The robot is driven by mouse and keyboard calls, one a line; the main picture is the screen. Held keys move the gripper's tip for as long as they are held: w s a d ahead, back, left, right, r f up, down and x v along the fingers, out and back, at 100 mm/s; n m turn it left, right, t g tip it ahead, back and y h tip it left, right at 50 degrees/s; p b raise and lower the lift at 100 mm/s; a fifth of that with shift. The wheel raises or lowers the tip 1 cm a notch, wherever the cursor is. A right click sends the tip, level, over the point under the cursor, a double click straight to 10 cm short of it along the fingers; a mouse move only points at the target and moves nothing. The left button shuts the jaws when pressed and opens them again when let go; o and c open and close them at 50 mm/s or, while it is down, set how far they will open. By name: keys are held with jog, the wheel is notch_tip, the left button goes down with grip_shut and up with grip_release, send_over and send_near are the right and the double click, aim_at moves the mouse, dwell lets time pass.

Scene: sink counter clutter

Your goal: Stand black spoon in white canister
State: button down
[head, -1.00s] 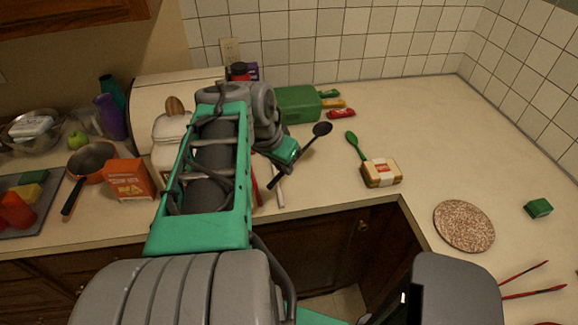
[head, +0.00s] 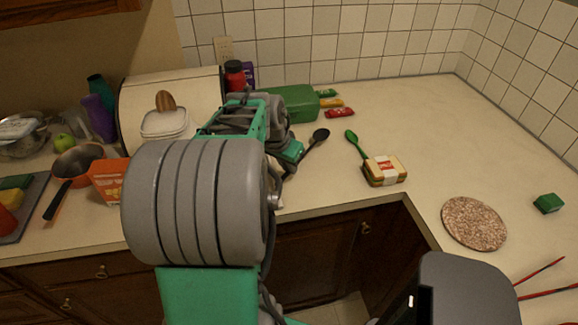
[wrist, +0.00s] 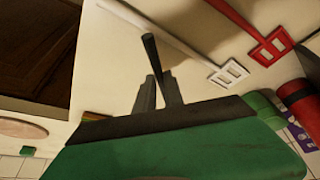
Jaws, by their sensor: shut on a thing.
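The black spoon (head: 320,135) shows its dark bowl up and right of my gripper (head: 293,158) in the head view. My gripper is shut on the spoon's handle, which slants down and left. In the wrist view the black handle (wrist: 151,53) sticks out past my two grey fingers (wrist: 158,92). The spoon's bowl is out of that view. The white canister (head: 158,125) stands left of my gripper, partly behind my arm, with a brown wooden piece rising from its top. I cannot tell whether the spoon touches the counter.
A green spoon (head: 355,143) and a sandwich-like pack (head: 385,170) lie to the right. An orange box (head: 107,180) stands left. Red (wrist: 262,40) and white (wrist: 220,70) utensils lie below my gripper.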

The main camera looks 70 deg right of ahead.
jog(key=shift+f+b, duration=0.5)
jog(key=shift+f, duration=0.1)
jog(key=c, duration=1.5)
grip_release()
jog(key=shift+o, duration=0.2)
jog(key=v, duration=1.3)
jog(key=shift+r+p, duration=0.15)
jog(key=shift+p, duration=0.2)
jog(key=shift+d, duration=0.1)
